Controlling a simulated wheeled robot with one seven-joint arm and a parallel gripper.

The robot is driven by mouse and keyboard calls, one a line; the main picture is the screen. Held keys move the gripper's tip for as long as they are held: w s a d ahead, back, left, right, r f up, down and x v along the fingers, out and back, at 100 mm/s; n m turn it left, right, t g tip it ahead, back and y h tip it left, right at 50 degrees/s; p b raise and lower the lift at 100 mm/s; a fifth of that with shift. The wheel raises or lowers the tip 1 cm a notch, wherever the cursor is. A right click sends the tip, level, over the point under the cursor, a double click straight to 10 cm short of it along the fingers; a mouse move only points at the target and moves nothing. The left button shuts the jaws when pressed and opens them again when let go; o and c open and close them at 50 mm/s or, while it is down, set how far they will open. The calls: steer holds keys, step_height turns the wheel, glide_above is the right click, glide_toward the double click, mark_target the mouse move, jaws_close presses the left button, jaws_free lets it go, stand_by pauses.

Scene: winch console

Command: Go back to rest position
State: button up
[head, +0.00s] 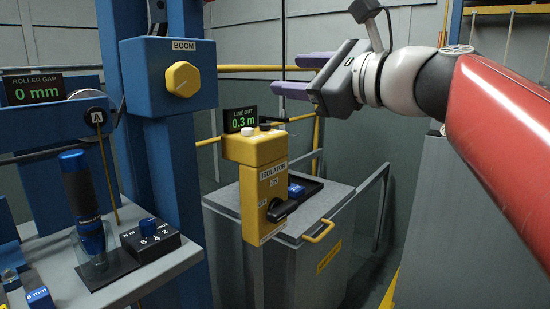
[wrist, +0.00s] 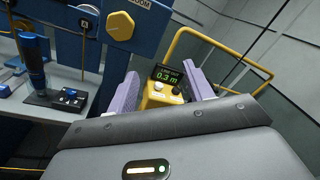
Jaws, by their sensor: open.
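My gripper (head: 293,75) is open and empty in the head view, raised in the upper middle with its purple fingers pointing left. It is right of the blue BOOM box (head: 168,77) and above the yellow isolator pedestal (head: 263,185). In the wrist view the two purple fingers of my gripper (wrist: 160,94) stand apart, with the pedestal top (wrist: 160,92) showing between them beyond. Nothing is held. The pedestal carries a LINE OUT display (head: 241,120) reading 0.3 m and a black isolator handle (head: 282,209).
A workbench (head: 185,258) at left holds a blue-handled tool (head: 80,185) and a black selector box (head: 150,241). The ROLLER GAP display (head: 33,89) reads 0 mm. A grey cabinet (head: 330,210) with a black tray stands behind the pedestal. Yellow rails (wrist: 220,38) run around the back.

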steer(key=s+d+f+n+g+h, duration=0.2)
steer(key=s+d+f+n+h, duration=0.2)
steer(key=f, duration=0.9)
steer(key=s+d+f+n+g+h, duration=0.2)
steer(key=s+f+n, duration=0.5)
steer(key=f, duration=0.7)
steer(key=s+d+f+n+g+h, duration=0.3)
steer(key=s+d+f+n+h, duration=0.2)
steer(key=f, duration=0.9)
steer(key=s+n+h, duration=0.1)
steer(key=n+h, duration=0.1)
steer(key=n, duration=0.1)
steer(key=shift+s+d+f+n, duration=0.2)
steer(key=shift+d+n, duration=0.1)
